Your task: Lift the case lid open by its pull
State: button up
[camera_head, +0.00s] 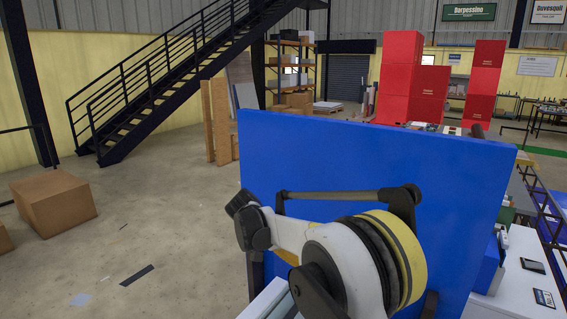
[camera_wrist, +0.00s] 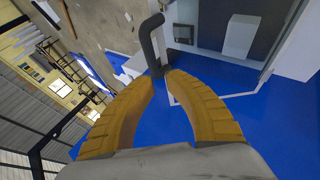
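The case lid (camera_head: 380,150) is a big blue panel standing steeply upright in the head view, behind my arm. Blue surface (camera_wrist: 250,125) also fills the lower right of the wrist view. The pull (camera_wrist: 151,45) is a dark bent bar in the upper middle of the wrist view. My gripper (camera_wrist: 161,76) has two yellow fingers that converge on the lower end of the pull, and they look closed on it. The exact contact is small and partly hidden between the tips. In the head view my fingers cannot be made out, and my arm covers the lid's lower middle.
A white worktop (camera_head: 515,275) with small dark items lies at the lower right. Red stacked boxes (camera_head: 402,75) stand behind the lid. A brown carton (camera_head: 53,201) sits on the floor at left, and upright wooden boards (camera_head: 215,120) stand near the lid. Open floor lies between.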

jog(key=o, duration=0.3)
jog(key=s+d+r+p+v, duration=0.1)
jog(key=p+v, duration=0.4)
jog(key=v, duration=0.5)
jog(key=shift+r, duration=0.35)
dwell(0.4)
dwell(0.4)
